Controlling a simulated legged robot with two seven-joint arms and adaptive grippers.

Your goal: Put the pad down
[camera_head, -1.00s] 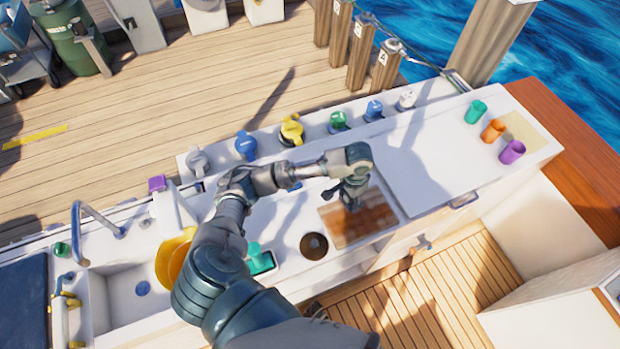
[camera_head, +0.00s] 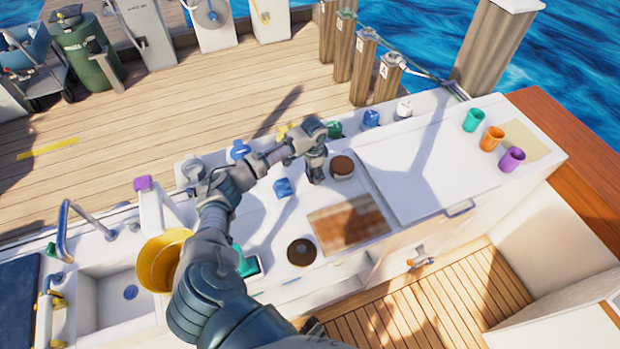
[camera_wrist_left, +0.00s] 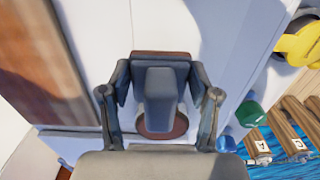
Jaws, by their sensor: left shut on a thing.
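My left gripper (camera_head: 316,174) is low over the white counter, behind the brown patterned panel (camera_head: 348,224). In the left wrist view its fingers (camera_wrist_left: 160,98) are shut on the pad (camera_wrist_left: 160,88), which shows a grey block-like grip and a reddish-brown edge. In the head view the gripper mostly hides the pad, and I cannot tell whether it touches the counter. A round brown-topped item (camera_head: 342,166) stands just right of the gripper. My right gripper is not in view.
A blue item (camera_head: 283,187) lies left of the gripper. A dark round opening (camera_head: 301,252) is in front. A yellow bucket (camera_head: 160,262) stands by the sink at left. Teal (camera_head: 474,120), orange (camera_head: 492,138) and purple cups (camera_head: 512,159) stand at right. Colored valves line the back edge.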

